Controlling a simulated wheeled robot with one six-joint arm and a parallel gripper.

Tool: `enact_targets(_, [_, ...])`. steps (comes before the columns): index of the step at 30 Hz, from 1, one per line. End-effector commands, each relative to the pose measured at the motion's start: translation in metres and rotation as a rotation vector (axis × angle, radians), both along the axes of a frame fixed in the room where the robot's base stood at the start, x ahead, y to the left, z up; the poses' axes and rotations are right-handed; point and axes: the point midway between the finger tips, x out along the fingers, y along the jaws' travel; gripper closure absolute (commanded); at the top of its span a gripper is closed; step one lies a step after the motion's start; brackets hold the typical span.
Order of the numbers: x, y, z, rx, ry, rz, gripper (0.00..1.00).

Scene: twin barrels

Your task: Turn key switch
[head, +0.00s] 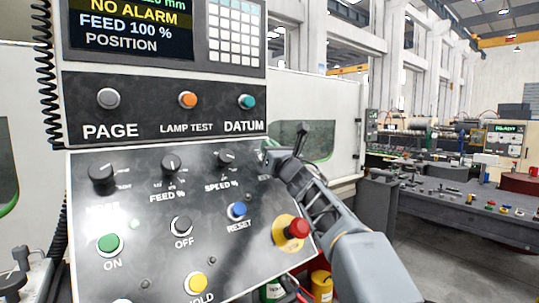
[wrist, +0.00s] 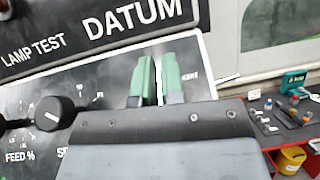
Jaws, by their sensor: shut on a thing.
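The black sloped control panel (head: 150,225) fills the left and middle of the head view. My gripper (head: 268,150) reaches in from the right to the panel's upper right corner, right of the SPEED % knob (head: 227,157). In the wrist view the two green fingertips of my gripper (wrist: 158,68) are close together against the panel, just below the DATUM label. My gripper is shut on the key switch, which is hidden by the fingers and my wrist. Its angle cannot be seen. A small, partly readable label shows beside the fingers.
The FEED % knob (head: 171,164) and several buttons share the panel. The DATUM button (head: 246,102) is just above my gripper. A workbench (head: 450,195) stands at the right.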

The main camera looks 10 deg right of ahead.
Motion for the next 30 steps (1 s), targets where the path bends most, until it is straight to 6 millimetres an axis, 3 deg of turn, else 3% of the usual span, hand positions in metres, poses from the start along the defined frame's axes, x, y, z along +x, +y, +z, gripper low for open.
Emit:
enact_targets(9, [-0.0007,0.0002,-0.0073,0.199,0.073,-0.163,1.0])
enact_targets(30, [0.0001,-0.0034,0.0019,0.61,0.254,-0.512,1.0])
